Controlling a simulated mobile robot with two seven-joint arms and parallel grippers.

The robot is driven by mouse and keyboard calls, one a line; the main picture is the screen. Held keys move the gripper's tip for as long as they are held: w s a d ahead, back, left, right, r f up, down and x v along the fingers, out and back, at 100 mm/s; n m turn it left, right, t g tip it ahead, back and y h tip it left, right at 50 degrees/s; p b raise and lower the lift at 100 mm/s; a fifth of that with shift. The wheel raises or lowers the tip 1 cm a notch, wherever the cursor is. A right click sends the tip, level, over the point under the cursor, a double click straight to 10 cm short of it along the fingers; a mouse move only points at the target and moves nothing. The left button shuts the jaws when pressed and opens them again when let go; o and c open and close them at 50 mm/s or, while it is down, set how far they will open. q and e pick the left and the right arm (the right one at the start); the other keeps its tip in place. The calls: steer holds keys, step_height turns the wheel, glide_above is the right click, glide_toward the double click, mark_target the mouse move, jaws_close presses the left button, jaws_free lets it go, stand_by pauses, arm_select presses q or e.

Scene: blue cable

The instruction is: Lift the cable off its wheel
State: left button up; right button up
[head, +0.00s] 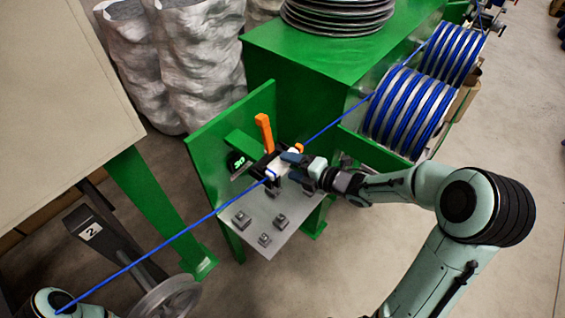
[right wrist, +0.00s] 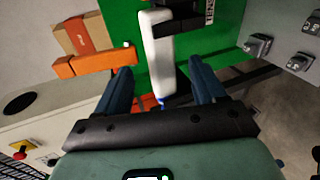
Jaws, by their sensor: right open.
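The blue cable (head: 190,229) runs from the cable drums at upper right, past the green measuring stand, down to the lower left corner. A grey wheel (head: 170,300) stands low at left; the cable passes above it in the picture. At the stand, the cable crosses by a white block (head: 272,167), which also shows in the right wrist view (right wrist: 157,45). My right gripper (head: 288,163) is at this block, open, with the block between or just beyond its fingers in the wrist view (right wrist: 161,85).
An orange lever (head: 264,133) rises beside the white block. The stand's grey plate (head: 285,222) carries small blocks. Two drums (head: 410,112) of blue cable stand at right, by a green cabinet (head: 300,60). Open floor lies in front of the stand.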

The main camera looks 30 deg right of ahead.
steer(key=shift+x, duration=1.05)
steer(key=c, duration=1)
steer(key=shift+c, duration=0.9)
steer(key=shift+s+f, duration=0.1)
